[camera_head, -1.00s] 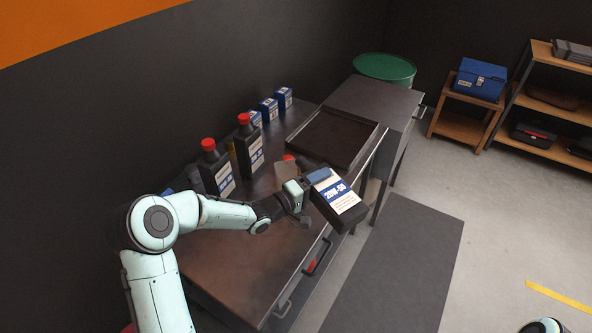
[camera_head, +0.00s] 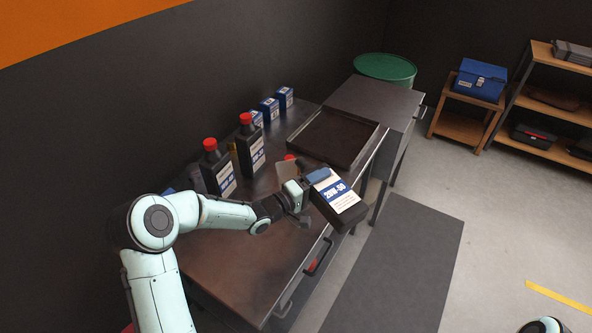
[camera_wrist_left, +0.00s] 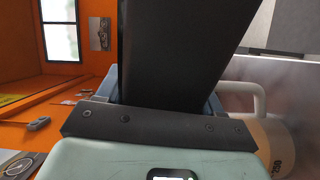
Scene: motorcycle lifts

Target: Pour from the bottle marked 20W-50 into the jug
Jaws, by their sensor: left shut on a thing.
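My left gripper (camera_head: 304,192) is shut on the dark bottle marked 20W-50 (camera_head: 342,197), which has a white and blue label. It holds the bottle tilted over the front edge of the metal bench. In the left wrist view the dark bottle (camera_wrist_left: 170,50) rises between the fingers. A pale jug with a handle (camera_wrist_left: 276,140) and printed marks stands at the right of that view, partly hidden behind the gripper. My right gripper is out of view.
Two dark bottles with red caps, one nearer (camera_head: 217,172) and one farther (camera_head: 250,148), stand at the bench's back. Blue and white boxes (camera_head: 270,109) are beyond them. A dark tray (camera_head: 333,139) lies at the far end. Bare bench top (camera_head: 235,268) is in front.

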